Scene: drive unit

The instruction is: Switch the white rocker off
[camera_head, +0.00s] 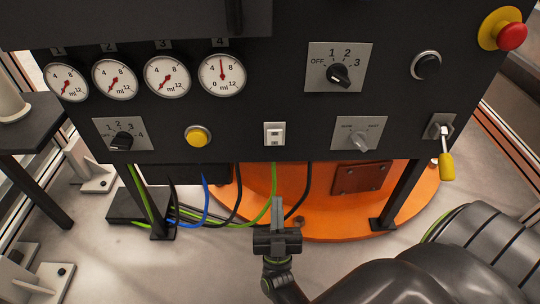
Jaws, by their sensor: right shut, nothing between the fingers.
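The white rocker (274,134) is a small white switch on the dark panel, below and between the fourth gauge and the selector dial. It is too small to tell which side is pressed in. My right gripper (277,203) is below the panel's lower edge in the picture, almost straight under the rocker. Its fingers point up toward the panel and are shut with nothing between them. It appears apart from the rocker. My left gripper is not in view.
Near the rocker are a yellow button (198,136) and a grey knob (360,136). A yellow-handled lever (446,165) and a red emergency button (511,36) are at the right. Cables (207,208) hang below the panel, beside an orange base (340,215).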

